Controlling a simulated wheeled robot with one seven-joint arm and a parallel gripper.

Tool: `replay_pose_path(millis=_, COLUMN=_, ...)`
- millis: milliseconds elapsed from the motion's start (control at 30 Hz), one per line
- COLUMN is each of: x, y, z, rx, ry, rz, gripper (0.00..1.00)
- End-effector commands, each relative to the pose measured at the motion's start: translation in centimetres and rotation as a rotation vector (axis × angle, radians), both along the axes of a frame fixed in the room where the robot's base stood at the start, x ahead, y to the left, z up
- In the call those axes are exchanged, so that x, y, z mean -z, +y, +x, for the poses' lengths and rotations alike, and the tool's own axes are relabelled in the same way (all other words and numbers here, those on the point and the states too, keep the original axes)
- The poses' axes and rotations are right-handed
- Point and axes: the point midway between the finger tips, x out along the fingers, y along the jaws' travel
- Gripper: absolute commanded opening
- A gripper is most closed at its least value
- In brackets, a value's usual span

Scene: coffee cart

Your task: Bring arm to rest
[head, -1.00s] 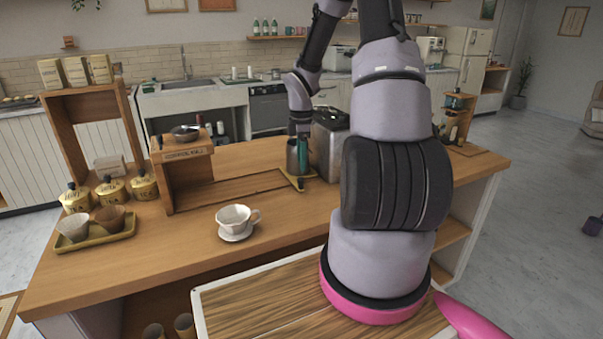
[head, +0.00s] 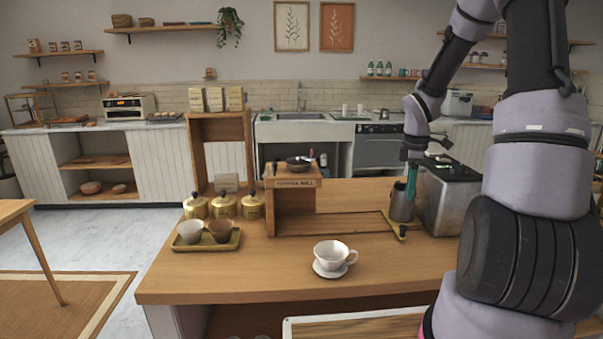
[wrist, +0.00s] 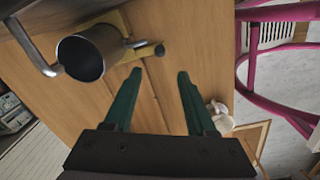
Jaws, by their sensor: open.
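My gripper (wrist: 155,85) is open and empty in the wrist view, its two green fingers apart above the wooden counter. In the head view my gripper (head: 411,178) hangs low at the right, beside the metal pitcher (head: 401,203), which stands at the end of a wooden stand with a yellow base. The pitcher (wrist: 88,53) also shows at the upper left of the wrist view, apart from the fingers. My arm reaches across the right side of the head view and hides part of the counter there.
The metal machine (head: 447,198) stands just right of the pitcher. A white cup (head: 331,254) on a saucer sits at the counter's front. A tray (head: 207,245) with two cups, several gold canisters (head: 224,205) and the coffee mill stand (head: 293,184) are further left.

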Motion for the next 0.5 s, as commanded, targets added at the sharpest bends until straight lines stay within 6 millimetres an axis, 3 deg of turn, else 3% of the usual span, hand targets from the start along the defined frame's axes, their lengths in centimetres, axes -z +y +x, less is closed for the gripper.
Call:
replay_pose_path(millis=200, x=-8.7, y=2.7, z=-3.0, rx=0.337, ry=-0.129, rz=-0.026, gripper=0.56)
replay_pose_path(millis=500, x=-18.3, y=7.0, z=-9.7, rx=0.852, ry=-0.317, rz=0.124, gripper=0.56)
